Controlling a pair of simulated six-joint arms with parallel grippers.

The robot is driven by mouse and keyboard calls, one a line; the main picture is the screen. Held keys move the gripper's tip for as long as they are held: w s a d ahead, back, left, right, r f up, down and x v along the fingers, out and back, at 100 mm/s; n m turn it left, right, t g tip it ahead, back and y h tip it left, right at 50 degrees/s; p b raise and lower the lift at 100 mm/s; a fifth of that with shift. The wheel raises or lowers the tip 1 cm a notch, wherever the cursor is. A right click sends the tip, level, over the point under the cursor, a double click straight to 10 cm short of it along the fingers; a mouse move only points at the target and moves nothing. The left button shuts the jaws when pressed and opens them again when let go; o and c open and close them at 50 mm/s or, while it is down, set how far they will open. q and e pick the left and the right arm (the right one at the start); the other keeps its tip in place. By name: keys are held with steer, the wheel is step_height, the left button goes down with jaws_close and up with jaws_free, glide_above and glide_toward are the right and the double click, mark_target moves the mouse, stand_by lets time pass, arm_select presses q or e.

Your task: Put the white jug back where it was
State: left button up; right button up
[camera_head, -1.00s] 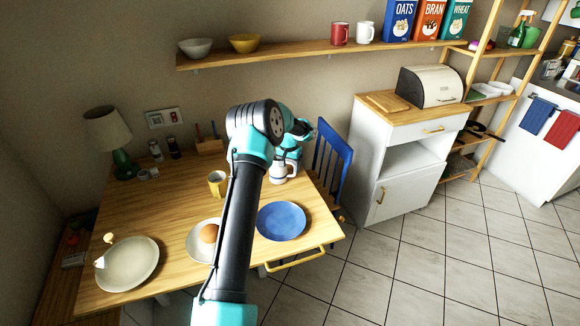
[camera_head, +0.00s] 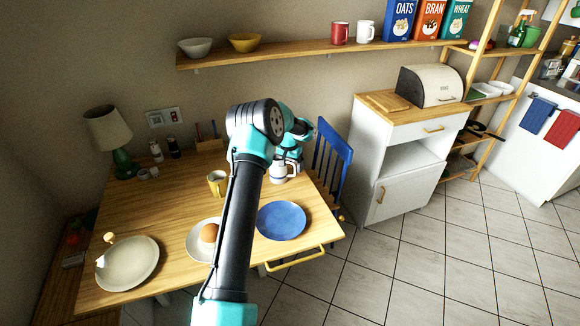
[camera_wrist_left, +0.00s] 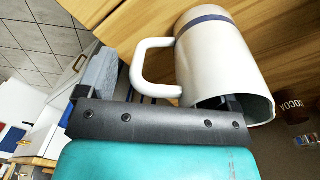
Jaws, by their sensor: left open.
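The white jug (camera_head: 279,176) with a blue band stands on the wooden table (camera_head: 165,217), near its right side. It fills much of the left wrist view (camera_wrist_left: 222,62), where its handle and rim face my gripper. My left gripper (camera_head: 289,161) is at the jug, largely hidden behind my own arm in the head view. In the left wrist view the jaws (camera_wrist_left: 165,90) are apart, with the jug's handle between them and one finger partly hidden by the jug's rim. I cannot tell whether either finger touches it. My right gripper is not in view.
A blue plate (camera_head: 281,221), a yellow mug (camera_head: 216,184), a plate with a brown round item (camera_head: 208,233) and a pale plate (camera_head: 128,264) are on the table. A lamp (camera_head: 108,130) stands back left. A blue chair (camera_head: 332,155) is at the right edge.

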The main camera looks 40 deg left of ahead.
arm_select(q)
step_height(320, 180, up, 12)
steer(key=shift+a, duration=0.3)
steer(key=shift+s+d, duration=0.1)
stand_by(0.7)
steer(key=w+d+f+m+t, duration=0.1)
steer(key=d+f+m, duration=0.1)
steer(key=d+f, duration=0.6)
steer(key=w+d+f+m, duration=0.1)
steer(key=d+f+m, duration=0.25)
steer(key=d, duration=0.85)
steer(key=s+d+f+m+h, duration=0.1)
steer(key=s+d+f+m, duration=0.2)
steer(key=d, duration=0.6)
steer(key=s+d+f+m+h, duration=0.1)
steer(key=s+d+f, duration=0.3)
steer(key=d, duration=0.6)
steer(key=s+d+f+n, duration=0.1)
steer(key=s+f+n, duration=0.2)
steer(key=s, duration=0.8)
steer(key=s+d+f+n+h, duration=0.1)
steer(key=s+f+n, duration=0.3)
steer(key=s, duration=0.7)
steer(key=shift+d+f, duration=0.45)
steer(key=shift+d, duration=0.15)
steer(key=shift+s+n, duration=0.1)
steer(key=shift+n, duration=0.15)
